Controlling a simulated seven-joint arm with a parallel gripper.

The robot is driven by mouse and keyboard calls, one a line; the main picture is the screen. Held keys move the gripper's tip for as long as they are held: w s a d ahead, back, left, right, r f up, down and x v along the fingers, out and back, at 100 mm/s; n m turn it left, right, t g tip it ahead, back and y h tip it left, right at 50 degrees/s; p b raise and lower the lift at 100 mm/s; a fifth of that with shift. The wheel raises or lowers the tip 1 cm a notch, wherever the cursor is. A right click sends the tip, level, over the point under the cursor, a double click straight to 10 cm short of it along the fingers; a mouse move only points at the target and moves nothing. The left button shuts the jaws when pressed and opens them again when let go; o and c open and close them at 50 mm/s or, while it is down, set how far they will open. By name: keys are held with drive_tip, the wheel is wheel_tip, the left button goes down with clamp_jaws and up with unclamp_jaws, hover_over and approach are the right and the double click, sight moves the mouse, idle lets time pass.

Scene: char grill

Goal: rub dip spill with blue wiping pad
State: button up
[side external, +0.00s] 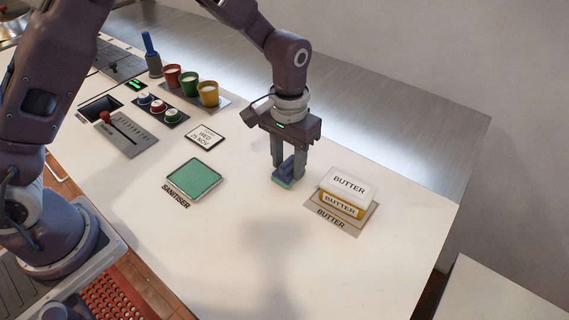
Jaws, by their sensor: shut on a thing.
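My gripper (287,165) points down over the white worktop, left of the butter. It is shut on the blue wiping pad (283,177), which has a blue grip and a green underside. The pad is at the worktop surface; I cannot tell whether it touches or hovers just above it. No dip spill shows; any mark under the pad is hidden. A green sanitiser pad tray (194,179) labelled SANITISER lies to the left of my gripper.
A butter dish (346,187) on a labelled mat stands close right of my gripper. Red, green and yellow cups (208,94) stand behind left. A date card (204,136) and a slider panel (126,133) lie left. The front worktop is clear.

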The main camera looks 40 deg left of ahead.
drive_tip(key=shift+w, duration=0.85)
drive_tip(key=shift+r, duration=4)
drive_tip(key=shift+f, duration=0.1)
